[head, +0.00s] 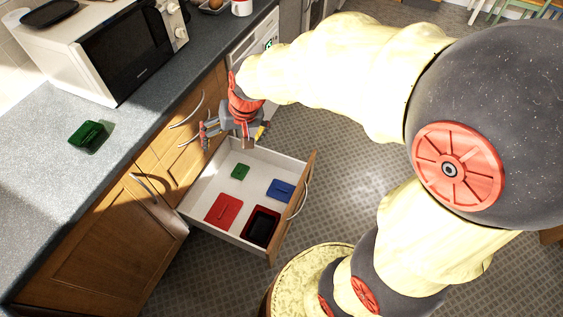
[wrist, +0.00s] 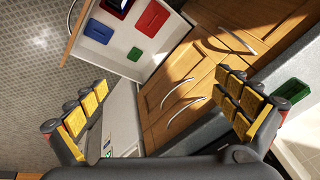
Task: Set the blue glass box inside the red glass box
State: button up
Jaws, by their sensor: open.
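An open-topped red box (head: 262,226) with a dark inside sits at the front corner of the open drawer (head: 186,206); part of it shows at the top edge of the wrist view (wrist: 122,3). A flat blue piece (head: 280,190) with a small handle, like a lid, lies in the drawer behind it, also in the wrist view (wrist: 99,31). I cannot make out a separate blue glass box. My gripper (head: 234,136) is open and empty, above the drawer's back end; its spread fingers frame the wrist view (wrist: 163,95).
A flat red lid (head: 222,210) and a small green lid (head: 240,172) also lie in the drawer. A green glass box (head: 88,134) stands on the counter (head: 45,185) near the microwave (head: 118,55).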

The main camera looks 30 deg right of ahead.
jog(key=s+d+r+n+t+h, duration=0.1)
jog(key=s+r, duration=0.4)
jog(key=s, duration=0.5)
jog(key=s+d+r+n, duration=0.1)
jog(key=s+d+r, duration=0.2)
jog(key=s, duration=0.6)
notch_tip(320, 180, up, 2)
jog(key=shift+s+r+n+t+h, duration=0.1)
jog(key=shift+s+n+t+h, duration=0.25)
jog(key=shift+n+t+h, duration=0.05)
